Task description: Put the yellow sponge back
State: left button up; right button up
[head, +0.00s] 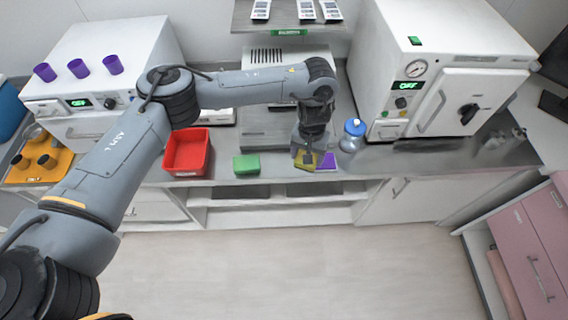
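The yellow sponge (304,165) is at the front of the grey counter, directly below my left gripper (307,157), which partly covers it. The fingers reach down to the sponge, but whether they are closed on it, and whether it rests on the counter, is too small to tell. A purple sponge (328,161) lies close by on the right. A green sponge (246,164) lies on the counter further left, with a gap between. My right gripper is not in view.
A red bin (171,160) stands left of the green sponge. A blue-capped bottle (353,134) stands right of the purple sponge, beside a white sterilizer (428,88). A shelf (270,24) hangs behind. An orange mat (58,170) with dark cups is far left.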

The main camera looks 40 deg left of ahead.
pick_arm(q)
jog(key=shift+w+a+f+b, duration=0.15)
jog(key=shift+a+f+b, duration=0.5)
jog(key=shift+a+f, duration=2.05)
jog(key=shift+w+a+f+b, duration=0.1)
jog(key=shift+a+f+b, duration=0.55)
jog(key=shift+a+f, duration=2.05)
jog(key=shift+a, duration=0.1)
jog(key=shift+f, duration=0.1)
jog(key=shift+f, duration=0.3)
jog(key=o, duration=1)
